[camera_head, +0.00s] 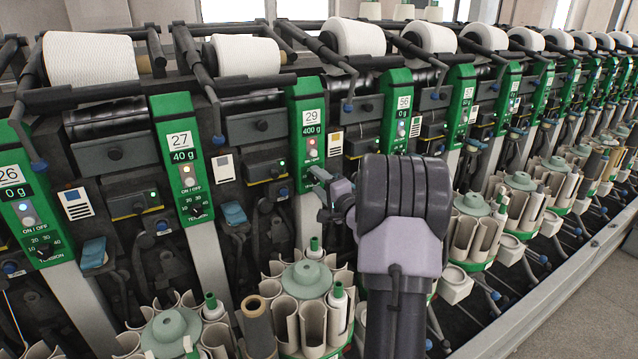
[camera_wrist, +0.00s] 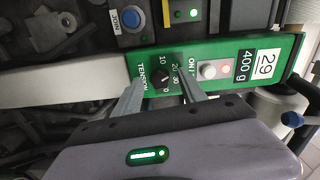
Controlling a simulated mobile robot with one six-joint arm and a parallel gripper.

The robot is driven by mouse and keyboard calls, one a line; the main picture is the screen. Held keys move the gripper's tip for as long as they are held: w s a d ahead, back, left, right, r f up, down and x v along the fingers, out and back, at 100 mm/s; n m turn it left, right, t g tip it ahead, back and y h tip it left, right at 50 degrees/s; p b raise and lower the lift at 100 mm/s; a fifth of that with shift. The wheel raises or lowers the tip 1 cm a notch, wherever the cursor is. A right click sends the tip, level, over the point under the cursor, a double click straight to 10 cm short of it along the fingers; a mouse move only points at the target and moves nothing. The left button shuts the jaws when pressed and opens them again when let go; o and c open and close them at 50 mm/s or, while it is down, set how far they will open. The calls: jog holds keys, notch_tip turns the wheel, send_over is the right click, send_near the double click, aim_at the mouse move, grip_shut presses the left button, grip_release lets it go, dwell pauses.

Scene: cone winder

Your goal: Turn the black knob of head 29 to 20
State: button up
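Head 29's green panel (camera_head: 306,100) reads "29" and "400 g"; the panel also shows in the wrist view (camera_wrist: 215,45). Its black tension knob (camera_wrist: 161,78) is in the wrist view, with 10, 20 and 30 printed around it and a last number partly covered. I cannot clearly tell which number its mark points at. My gripper (camera_wrist: 161,80) is open, one finger on each side of the knob, with gaps visible; whether the tips touch the panel is unclear. In the head view my gripper (camera_head: 320,193) hides the knob.
Beside the knob on the panel are a pale ON/OFF button (camera_wrist: 208,70) and a lit red lamp (camera_wrist: 226,70). A blue button (camera_wrist: 67,19) sits on the neighbouring unit. Bobbin carousels (camera_head: 307,280) stand below, and the panels of heads 27 (camera_head: 181,150) and 56 (camera_head: 398,105) flank head 29.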

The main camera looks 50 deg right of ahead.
jog(key=p+v, duration=0.2)
jog(key=v, duration=1.5)
jog(key=shift+s+p, duration=0.2)
jog(key=shift+p, duration=0.1)
